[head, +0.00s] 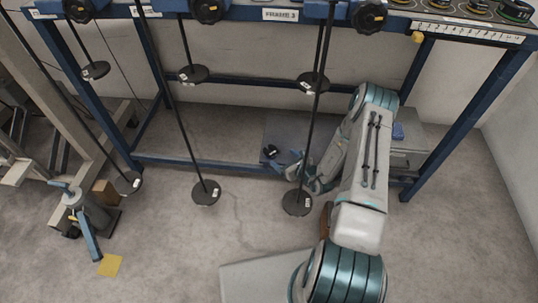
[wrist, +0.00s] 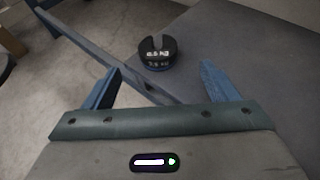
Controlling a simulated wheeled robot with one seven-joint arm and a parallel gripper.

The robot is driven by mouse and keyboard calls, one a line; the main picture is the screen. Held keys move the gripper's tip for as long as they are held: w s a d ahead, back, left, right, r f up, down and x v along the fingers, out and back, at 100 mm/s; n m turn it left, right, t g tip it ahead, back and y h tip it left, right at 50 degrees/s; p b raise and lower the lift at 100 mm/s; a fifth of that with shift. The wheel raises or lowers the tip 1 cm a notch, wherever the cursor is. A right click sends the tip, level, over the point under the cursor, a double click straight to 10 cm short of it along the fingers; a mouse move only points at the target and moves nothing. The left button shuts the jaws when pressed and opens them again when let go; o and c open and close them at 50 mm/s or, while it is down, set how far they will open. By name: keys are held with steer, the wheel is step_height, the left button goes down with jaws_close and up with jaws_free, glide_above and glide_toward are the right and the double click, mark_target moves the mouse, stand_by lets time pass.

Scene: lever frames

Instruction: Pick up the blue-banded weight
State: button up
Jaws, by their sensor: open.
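A small dark slotted weight (head: 270,152) with what looks like a blue band sits on a grey flat surface (head: 285,128) low behind the frame. In the wrist view the weight (wrist: 157,54) stands upright with its slot and white lettering showing, and a bluish band around its side. My gripper (head: 292,168) reaches toward it from the right in the head view. In the wrist view my gripper (wrist: 160,76) is open, with two blue fingers spread wide. The weight lies beyond the fingertips, roughly centred between them, and nothing is held.
A blue frame rail (head: 205,165) runs low beside the weight; it also crosses diagonally in the wrist view (wrist: 95,50). Rods with black discs (head: 297,202) hang in front, close to my arm. Other banded weights (head: 480,8) lie on the bench top. A blue-handled stand (head: 88,215) is at left.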

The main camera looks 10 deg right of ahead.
mark_target(272, 152)
steer(key=b+x, duration=0.1)
steer(key=x, duration=0.4)
steer(key=b+x, duration=0.3)
steer(key=x, duration=0.1)
steer(key=shift+a+f, duration=0.15)
steer(key=shift+a, duration=0.1)
steer(key=shift+w+a, duration=0.2)
steer(key=shift+w, duration=0.25)
steer(key=c, duration=1.2)
